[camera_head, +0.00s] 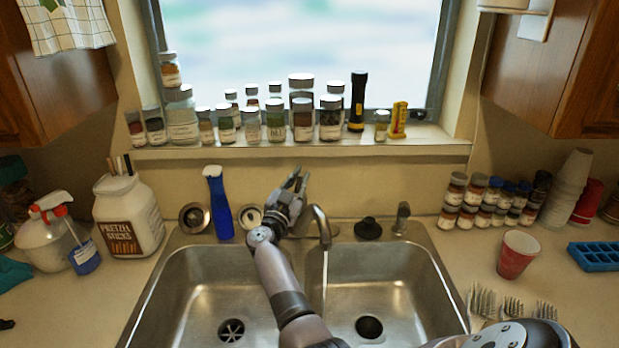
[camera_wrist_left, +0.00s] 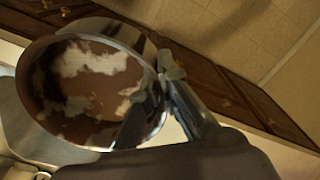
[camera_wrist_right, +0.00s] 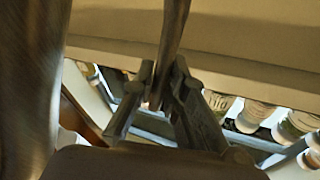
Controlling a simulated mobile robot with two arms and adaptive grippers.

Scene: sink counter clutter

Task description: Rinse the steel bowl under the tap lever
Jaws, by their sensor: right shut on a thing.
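My right gripper (camera_head: 297,180) is behind the sink, beside the curved tap spout (camera_head: 320,226). In the right wrist view its fingers (camera_wrist_right: 157,95) are shut on a slim metal bar, the tap lever (camera_wrist_right: 173,40). A thin stream of water (camera_head: 325,275) appears to fall from the spout into the right basin. The steel bowl (camera_wrist_left: 85,85) fills the left of the left wrist view, tilted, with brown and white patches inside. My left gripper (camera_wrist_left: 158,105) is at the bowl's rim, with a finger on either side. Neither the bowl nor the left gripper shows in the head view.
The double sink (camera_head: 205,300) has empty basins. A blue brush (camera_head: 217,205) stands at the back rim. A red cup (camera_head: 517,254), forks (camera_head: 482,302) and a blue tray (camera_head: 597,256) are on the right counter. Several jars (camera_head: 275,120) line the sill; a pretzel jar (camera_head: 128,218) stands left.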

